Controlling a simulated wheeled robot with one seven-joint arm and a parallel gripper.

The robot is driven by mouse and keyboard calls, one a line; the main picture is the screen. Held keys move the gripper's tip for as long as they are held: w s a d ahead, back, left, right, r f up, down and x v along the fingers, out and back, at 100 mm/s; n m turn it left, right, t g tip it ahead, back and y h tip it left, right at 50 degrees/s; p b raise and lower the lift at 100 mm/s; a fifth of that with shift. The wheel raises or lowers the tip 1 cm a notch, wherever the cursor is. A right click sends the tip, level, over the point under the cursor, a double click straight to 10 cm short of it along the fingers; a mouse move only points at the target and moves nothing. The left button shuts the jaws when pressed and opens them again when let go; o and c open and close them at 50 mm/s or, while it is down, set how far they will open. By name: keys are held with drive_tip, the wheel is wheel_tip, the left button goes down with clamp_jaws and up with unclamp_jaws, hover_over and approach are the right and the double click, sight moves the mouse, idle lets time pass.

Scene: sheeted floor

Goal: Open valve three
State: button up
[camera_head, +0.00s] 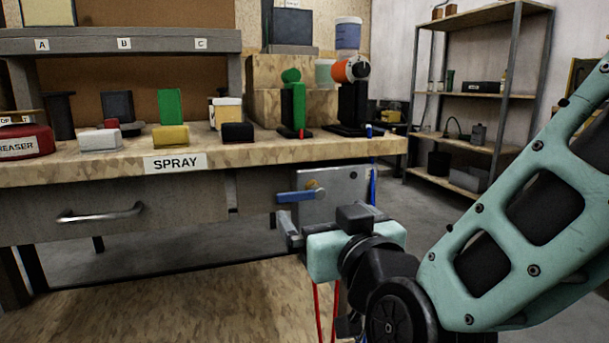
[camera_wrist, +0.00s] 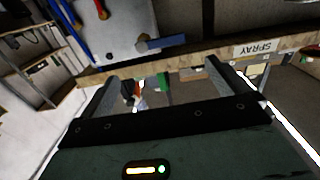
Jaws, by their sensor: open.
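A metal valve plate (camera_head: 335,190) hangs below the bench's front edge, with a blue lever handle (camera_head: 300,196) lying about level on its face. In the wrist view the plate (camera_wrist: 125,35) shows upside down at the top, with the blue lever (camera_wrist: 165,42) on it. I cannot read any valve number. My gripper (camera_head: 288,228) is open and empty, just below and in front of the blue lever, apart from it. In the wrist view my gripper (camera_wrist: 162,78) has its fingers wide apart. My wrist hides the plate's lower part.
The wooden bench (camera_head: 90,172) with a SPRAY label (camera_head: 176,163) runs above my gripper. A drawer handle (camera_head: 100,213) sticks out at left. Red hoses (camera_head: 318,300) hang below my wrist. A metal shelf (camera_head: 470,95) stands at the back right.

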sight(303, 192)
drive_tip(key=shift+w+a+r+p, duration=0.2)
drive_tip(key=shift+w+p, duration=0.3)
drive_tip(key=shift+p, duration=1.7)
drive_tip(key=shift+p, duration=0.55)
drive_tip(key=x, duration=0.2)
drive_tip(key=b+x, duration=0.1)
drive_tip(key=x, duration=0.4)
drive_tip(key=shift+w+a+f+b, duration=0.1)
drive_tip(key=shift+w+f+b, duration=0.05)
drive_tip(key=shift+f+b, duration=0.15)
drive_tip(key=shift+x, duration=0.8)
drive_tip(key=shift+c, duration=0.3)
drive_tip(key=c, duration=1.2)
